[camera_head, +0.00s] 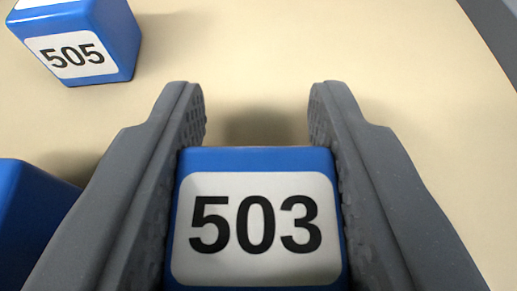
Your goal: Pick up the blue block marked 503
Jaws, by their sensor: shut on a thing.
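The blue block marked 503 (257,158) is at the bottom middle of the head camera view, its white label facing me. My gripper (257,112) has one grey finger on each side of the block and is shut on it. The fingertips reach past the block's far edge. The lower part of the block is cut off by the frame. A soft shadow lies on the surface just beyond it; I cannot tell whether the block is lifted.
A blue block marked 505 (82,42) stands at the upper left, apart from my gripper. Part of another blue block (30,222) shows at the left edge, close to my left finger. The beige surface (400,65) is clear ahead and right. A grey edge (495,35) crosses the upper right corner.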

